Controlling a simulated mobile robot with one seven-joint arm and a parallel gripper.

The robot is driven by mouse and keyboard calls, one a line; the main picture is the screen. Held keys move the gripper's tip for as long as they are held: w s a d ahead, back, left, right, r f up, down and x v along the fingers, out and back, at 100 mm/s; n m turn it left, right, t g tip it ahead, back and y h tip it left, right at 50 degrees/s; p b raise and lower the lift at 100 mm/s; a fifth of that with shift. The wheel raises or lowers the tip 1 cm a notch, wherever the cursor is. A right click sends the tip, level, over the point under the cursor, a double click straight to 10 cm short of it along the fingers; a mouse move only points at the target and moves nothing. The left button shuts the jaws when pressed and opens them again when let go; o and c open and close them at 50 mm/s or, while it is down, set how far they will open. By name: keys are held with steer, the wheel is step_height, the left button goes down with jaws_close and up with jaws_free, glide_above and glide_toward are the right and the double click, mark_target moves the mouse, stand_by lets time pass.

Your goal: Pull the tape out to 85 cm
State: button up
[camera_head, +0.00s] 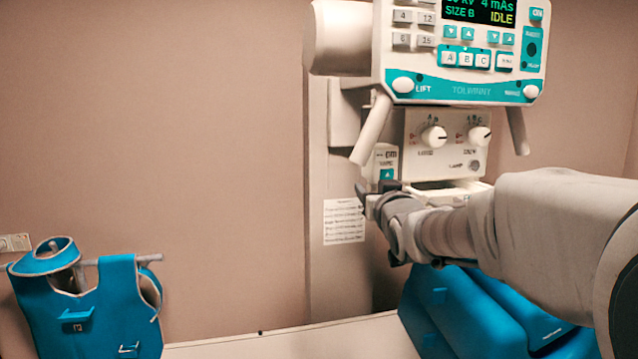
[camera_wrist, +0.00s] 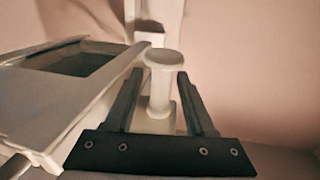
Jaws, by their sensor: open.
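The tape unit (camera_head: 386,160), a small pale box marked "cm" and "TAPE" with a teal arrow panel, sits at the left side of the collimator box in the head view. My gripper (camera_head: 366,197) is just below it, and the arm partly hides the area. In the wrist view my gripper (camera_wrist: 158,74) is open. A pale post with a rounded, flat-topped knob (camera_wrist: 163,60) stands between its fingers, with gaps showing on both sides. I cannot tell whether this knob is the tape's pull. No drawn-out tape strip can be made out.
The control panel (camera_head: 465,50) reads IDLE, above the collimator box (camera_head: 440,140) with two dials. A pale frame with a recess (camera_wrist: 40,95) lies left of the fingers. A printed notice (camera_head: 344,221), a teal apron (camera_head: 95,310) and teal cushions (camera_head: 460,310) also show.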

steer(key=shift+w, duration=0.6)
steer(key=shift+c, duration=0.3)
jaws_close()
stand_by(0.9)
